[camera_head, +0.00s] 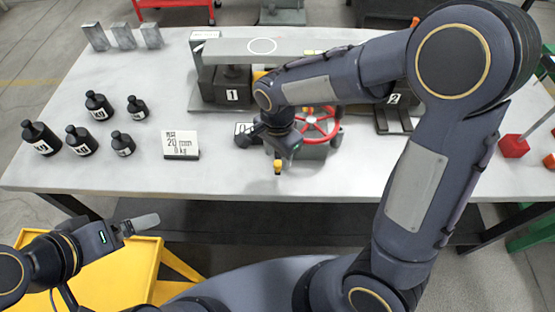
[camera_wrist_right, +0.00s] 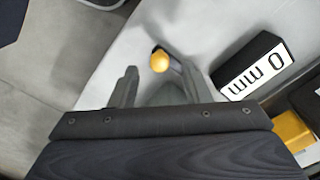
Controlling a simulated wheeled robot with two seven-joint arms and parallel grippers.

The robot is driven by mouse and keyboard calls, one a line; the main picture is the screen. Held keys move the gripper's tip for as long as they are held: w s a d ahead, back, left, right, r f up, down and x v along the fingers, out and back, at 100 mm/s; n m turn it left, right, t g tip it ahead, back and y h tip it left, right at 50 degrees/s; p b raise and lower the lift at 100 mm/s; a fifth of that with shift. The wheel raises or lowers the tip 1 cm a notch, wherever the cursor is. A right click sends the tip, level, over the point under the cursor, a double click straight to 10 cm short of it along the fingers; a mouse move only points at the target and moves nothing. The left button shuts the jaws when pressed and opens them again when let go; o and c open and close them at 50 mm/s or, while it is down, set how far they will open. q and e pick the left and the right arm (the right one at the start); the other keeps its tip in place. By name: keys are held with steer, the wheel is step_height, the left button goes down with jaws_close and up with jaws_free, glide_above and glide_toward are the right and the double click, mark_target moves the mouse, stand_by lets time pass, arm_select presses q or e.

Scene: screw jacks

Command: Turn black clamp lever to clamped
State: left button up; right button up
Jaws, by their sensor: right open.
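A yellow ball knob (camera_wrist_right: 160,61) shows between the two fingers of my right gripper (camera_wrist_right: 158,78) in the right wrist view. The fingers are open, with gaps to the knob. In the head view the yellow knob (camera_head: 278,167) is just below my right gripper (camera_head: 279,158), near the table's front edge. I cannot tell a black lever arm apart from the dark gripper; my right arm hides much there. My left gripper (camera_head: 138,224) is low at the left, away from the jacks, seen edge-on.
A black "0 mm" display (camera_wrist_right: 255,65) stands right of the right gripper in the wrist view. A red handwheel (camera_head: 318,124) is close to the right gripper. Jack 1 (camera_head: 228,88), a "20 mm" sign (camera_head: 181,145) and several black weights stand on the white table (camera_head: 100,180).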

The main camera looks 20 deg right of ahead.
steer(key=shift+f, duration=1.35)
jaws_close()
